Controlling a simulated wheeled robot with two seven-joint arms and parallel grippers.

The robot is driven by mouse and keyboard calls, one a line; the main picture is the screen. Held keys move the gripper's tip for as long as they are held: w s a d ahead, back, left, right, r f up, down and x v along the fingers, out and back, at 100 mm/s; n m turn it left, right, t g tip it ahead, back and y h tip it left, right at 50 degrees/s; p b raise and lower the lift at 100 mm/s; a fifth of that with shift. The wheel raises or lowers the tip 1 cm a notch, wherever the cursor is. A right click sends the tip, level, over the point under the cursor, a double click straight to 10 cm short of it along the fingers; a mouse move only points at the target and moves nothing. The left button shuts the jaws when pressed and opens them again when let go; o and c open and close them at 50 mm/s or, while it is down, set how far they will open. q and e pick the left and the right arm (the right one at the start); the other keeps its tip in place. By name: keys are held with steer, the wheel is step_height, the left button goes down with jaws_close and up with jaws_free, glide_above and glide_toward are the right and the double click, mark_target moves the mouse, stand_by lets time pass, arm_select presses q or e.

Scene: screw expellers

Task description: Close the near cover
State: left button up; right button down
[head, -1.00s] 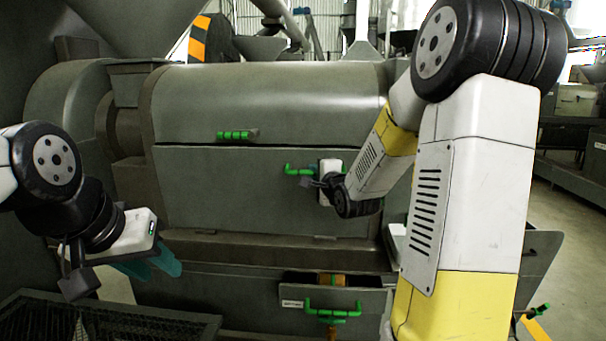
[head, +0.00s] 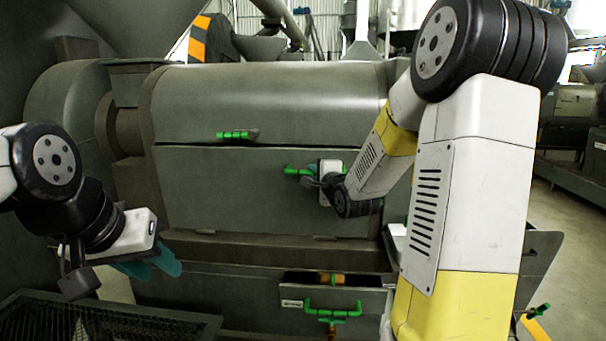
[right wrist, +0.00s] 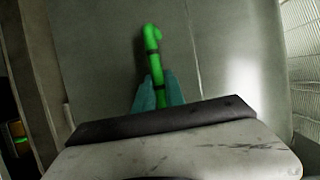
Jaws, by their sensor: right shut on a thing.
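The near cover (head: 230,195) is the large grey front panel of the press. It stands nearly upright below the rounded upper cover (head: 270,95), with a dark seam along its top edge. Its green handle (head: 296,170) is at the upper right; the handle also shows upright in the right wrist view (right wrist: 153,65). My right gripper (right wrist: 155,92) is shut on this handle, with teal fingers on both sides of its lower part. My left gripper (head: 148,267) is apart from the cover, at the lower left. Its teal fingers overlap in view, so their opening is unclear.
Another green handle (head: 233,135) is on the upper cover. Below the near cover is an open drawer-like tray (head: 292,303) with a green handle (head: 332,312). A dark mesh grate (head: 110,318) lies below my left gripper.

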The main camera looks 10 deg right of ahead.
steer(key=w, duration=0.1)
steer(key=w+d, duration=0.1)
steer(key=shift+w+r, duration=0.25)
steer(key=shift+w, duration=0.05)
steer(key=c, duration=1.4)
jaws_free()
steer(key=shift+a, duration=0.1)
steer(key=s, duration=0.7)
steer(key=shift+s+d+r, duration=0.35)
steer(key=shift+d+r, duration=0.05)
steer(key=shift+d, duration=0.05)
